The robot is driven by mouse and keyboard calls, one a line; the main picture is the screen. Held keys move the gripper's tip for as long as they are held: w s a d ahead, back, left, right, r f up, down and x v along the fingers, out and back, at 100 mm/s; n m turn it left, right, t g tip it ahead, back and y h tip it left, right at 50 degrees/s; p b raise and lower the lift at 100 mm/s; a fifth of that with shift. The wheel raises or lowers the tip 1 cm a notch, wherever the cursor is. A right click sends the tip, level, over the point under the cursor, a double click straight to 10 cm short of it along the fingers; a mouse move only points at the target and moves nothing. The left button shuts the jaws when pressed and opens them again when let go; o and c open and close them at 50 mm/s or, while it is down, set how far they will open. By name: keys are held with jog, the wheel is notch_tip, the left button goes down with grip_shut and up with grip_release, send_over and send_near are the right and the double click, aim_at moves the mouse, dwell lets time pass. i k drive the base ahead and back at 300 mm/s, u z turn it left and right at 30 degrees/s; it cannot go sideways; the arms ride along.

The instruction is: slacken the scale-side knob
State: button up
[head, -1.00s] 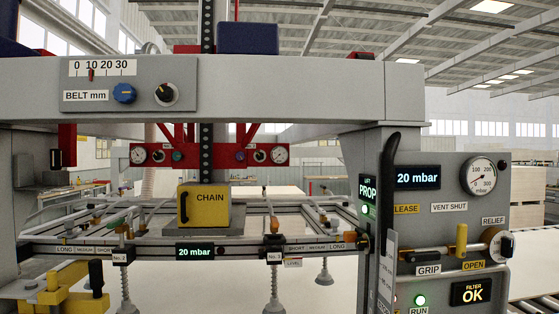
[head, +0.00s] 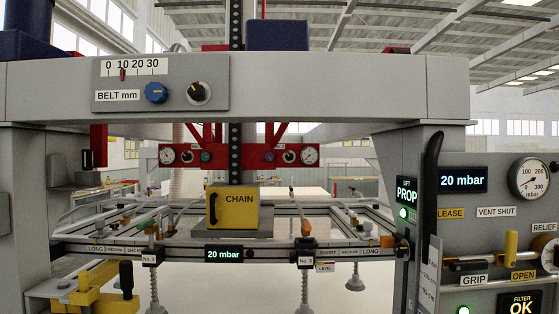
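A belt scale marked 0 to 30 (head: 134,67) is on the panel of the upper beam, with a red pointer near 10. A blue knob (head: 156,93) sits just below the scale, beside the BELT mm label. A black knob with a pale pointer mark (head: 198,92) is to its right. At the lower right, a grey upright plate with small markings (head: 433,270) stands at the post; its markings are too small to read fully. I cannot tell from the picture which knob the task names. My gripper is not in view.
A yellow clamp with a black handle (head: 96,292) is at the lower left. A yellow CHAIN box (head: 233,208) hangs mid-frame above the suction frame. A black curved lever (head: 430,185) stands on the right post, left of the control panel (head: 490,230). The beam (head: 330,85) spans the top.

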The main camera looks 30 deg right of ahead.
aim_at(289, 156)
jog(key=i, duration=0.9)
jog(key=z, duration=0.05)
